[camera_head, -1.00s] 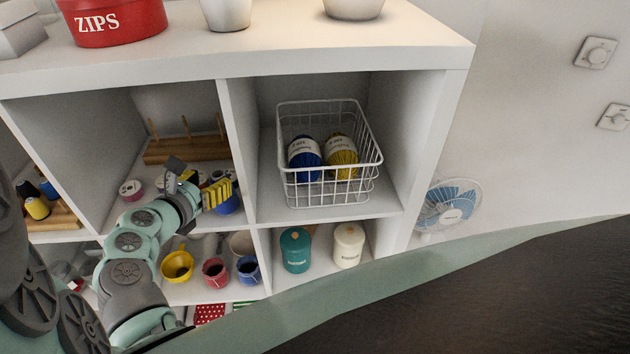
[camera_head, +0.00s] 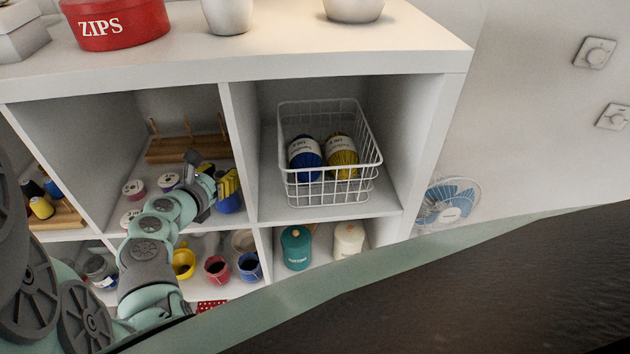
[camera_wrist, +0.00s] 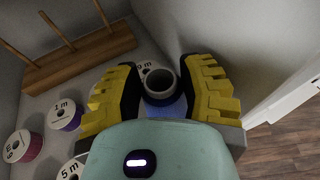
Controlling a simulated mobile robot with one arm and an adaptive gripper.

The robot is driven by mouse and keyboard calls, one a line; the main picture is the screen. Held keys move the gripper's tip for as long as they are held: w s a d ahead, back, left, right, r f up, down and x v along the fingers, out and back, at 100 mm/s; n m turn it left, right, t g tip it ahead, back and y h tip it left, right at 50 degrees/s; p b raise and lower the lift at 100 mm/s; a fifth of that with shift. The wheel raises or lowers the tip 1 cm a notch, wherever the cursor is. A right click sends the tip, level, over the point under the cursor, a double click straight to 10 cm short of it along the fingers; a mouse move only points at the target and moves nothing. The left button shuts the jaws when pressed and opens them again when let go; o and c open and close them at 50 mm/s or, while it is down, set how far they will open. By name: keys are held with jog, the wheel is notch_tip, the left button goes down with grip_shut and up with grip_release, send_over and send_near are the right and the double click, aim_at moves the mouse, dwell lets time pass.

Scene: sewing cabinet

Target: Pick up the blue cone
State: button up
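The blue cone (camera_head: 229,204) stands upright on the shelf of the middle upper compartment, near its right divider. In the wrist view, the cone's blue body (camera_wrist: 166,109) shows between my fingers, with its hollow dark tube top (camera_wrist: 159,84) rising between the pads. My gripper (camera_head: 227,182) has yellow fingers with dark pads and is down around the upper part of the cone. In the wrist view, my gripper (camera_wrist: 160,90) has one finger on each side of it, very close. I cannot tell whether the pads press on it.
White spools (camera_wrist: 66,114) stand to the left in the same compartment, before a wooden peg rack (camera_wrist: 78,57). The divider (camera_head: 239,150) is close to the right of my gripper. A wire basket (camera_head: 330,190) with yarn fills the neighbouring compartment.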

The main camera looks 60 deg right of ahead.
grip_shut()
jog(key=shift+r, duration=0.15)
